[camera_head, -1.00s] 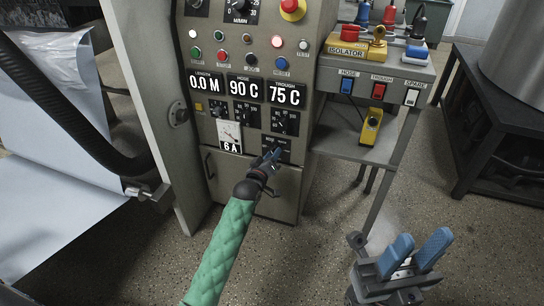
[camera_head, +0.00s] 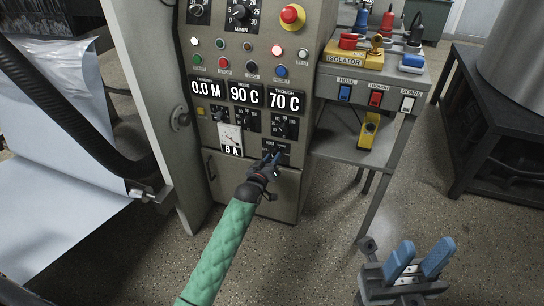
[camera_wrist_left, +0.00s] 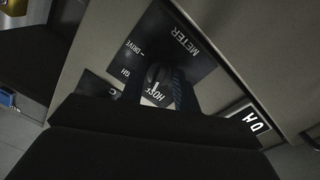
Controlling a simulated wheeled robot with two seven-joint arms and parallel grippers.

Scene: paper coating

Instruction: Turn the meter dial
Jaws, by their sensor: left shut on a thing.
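The meter dial is a dark knob (camera_wrist_left: 157,75) on a black plate (camera_wrist_left: 182,42) in the left wrist view, with METER, DRIVE and HOSE lettering partly readable. In the head view its plate (camera_head: 284,147) sits low on the grey control cabinet. My left gripper (camera_head: 271,158) is at this plate, shut on the knob; its blue fingers (camera_wrist_left: 182,92) lie on either side of it in the wrist view. The pointer's exact setting is hard to tell. The meter (camera_head: 230,136) reads 6 A. My right gripper (camera_head: 418,259) is open and empty at lower right.
Displays (camera_head: 246,95) read 0.0 M, 90 C and 70 C. Other knobs (camera_head: 283,127) sit just above the plate. A side shelf (camera_head: 345,150) with switches and an isolator (camera_head: 352,60) stands right of the cabinet. A black hose (camera_head: 85,125) and paper sheet (camera_head: 45,200) are at left.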

